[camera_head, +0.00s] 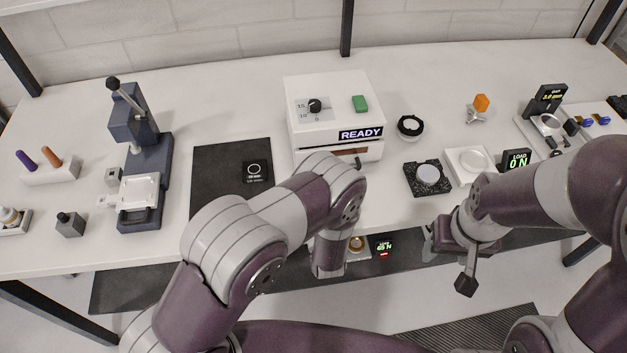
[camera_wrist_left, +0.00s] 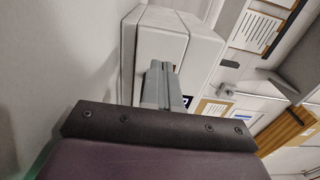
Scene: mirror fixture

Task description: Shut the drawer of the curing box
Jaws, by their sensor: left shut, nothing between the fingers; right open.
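The curing box (camera_head: 331,95) is white, with a dial, a green button and a READY display, and stands at the back middle of the table. Its drawer (camera_head: 376,152) is the low white front part, with a dark line above it and a reddish-brown strip; how far it stands out I cannot tell. My left gripper (camera_wrist_left: 163,70) is shut and empty, its fingertips close to the box front in the left wrist view; contact is unclear. My left arm hides it in the head view. My right gripper (camera_head: 447,265) is open and empty, off the table's front edge.
A blue-grey press (camera_head: 142,150) and a black mat (camera_head: 217,178) lie left of the box.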

